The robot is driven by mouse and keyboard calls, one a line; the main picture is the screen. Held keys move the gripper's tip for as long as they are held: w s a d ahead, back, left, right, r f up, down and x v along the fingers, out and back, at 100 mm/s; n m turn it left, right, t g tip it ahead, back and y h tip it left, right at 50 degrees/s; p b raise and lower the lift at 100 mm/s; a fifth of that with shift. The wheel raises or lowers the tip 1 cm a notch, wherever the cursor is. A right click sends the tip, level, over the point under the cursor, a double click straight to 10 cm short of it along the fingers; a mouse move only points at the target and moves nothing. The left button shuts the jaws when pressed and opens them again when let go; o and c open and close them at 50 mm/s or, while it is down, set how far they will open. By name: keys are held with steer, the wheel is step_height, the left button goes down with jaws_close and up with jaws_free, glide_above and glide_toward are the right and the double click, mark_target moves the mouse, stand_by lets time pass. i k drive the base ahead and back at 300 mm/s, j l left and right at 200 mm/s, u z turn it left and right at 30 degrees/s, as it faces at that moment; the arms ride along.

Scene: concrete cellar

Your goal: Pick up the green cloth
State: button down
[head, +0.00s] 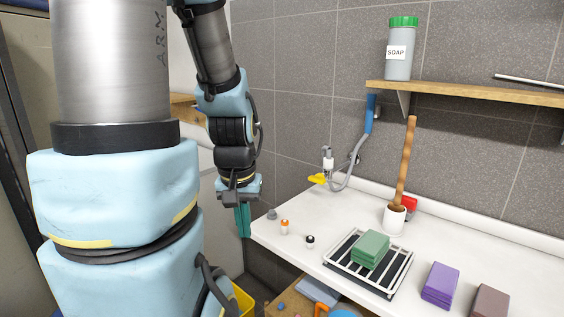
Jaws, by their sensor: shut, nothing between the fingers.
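The green cloth (370,248) is a folded stack lying on a white wire rack with a dark base (400,268) on the white counter. My gripper (243,221) hangs pointing down at the counter's left edge, well to the left of the cloth and apart from it. Its teal fingers are together with nothing between them.
A purple cloth (440,285) and a brown cloth (489,302) lie right of the rack. Small bottles (285,227) stand on the counter's left. A white pot (394,219) with a tall wooden handle (407,160) stands behind the rack. A shelf (470,93) holds a soap bottle (400,52).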

mark_target(368, 251)
steer(key=k+l+u, duration=0.1)
steer(key=u, duration=0.3)
steer(key=k+u, duration=0.1)
steer(key=u, duration=0.3)
steer(key=k+l+u, duration=0.1)
steer(key=u, duration=0.3)
steer(key=k+l+u, duration=0.25)
steer(key=k, duration=0.25)
steer(key=k+u, duration=0.25)
steer(key=k, duration=0.3)
steer(key=k+l, duration=0.15)
